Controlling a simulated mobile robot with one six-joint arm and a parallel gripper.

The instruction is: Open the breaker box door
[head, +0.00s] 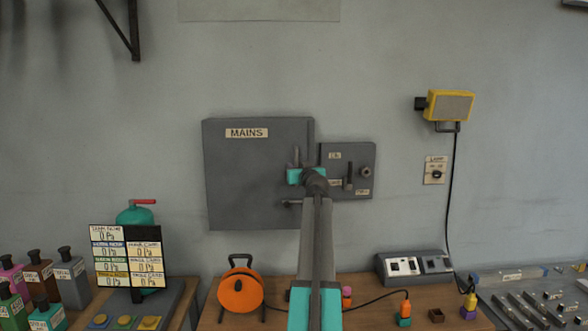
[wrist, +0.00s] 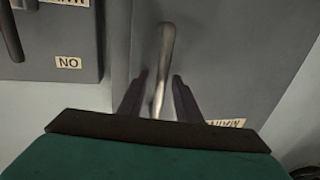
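The grey breaker box with its MAINS door (head: 250,175) hangs on the wall in the head view. The door looks shut. In the wrist view the door (wrist: 225,50) fills the middle and right, and its metal handle (wrist: 165,55) stands up between my fingers. My gripper (wrist: 160,95) is open, one finger on each side of the handle, with a gap visible on both sides. In the head view my gripper (head: 297,172) is at the door's right edge; my arm hides part of that edge.
A smaller grey switch box (head: 347,152) with levers adjoins the door's right side. A yellow lamp (head: 449,106) is on the wall further right. Below, the bench holds an orange cable reel (head: 241,294) and a grey switch unit (head: 415,267). The wall left of the box is clear.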

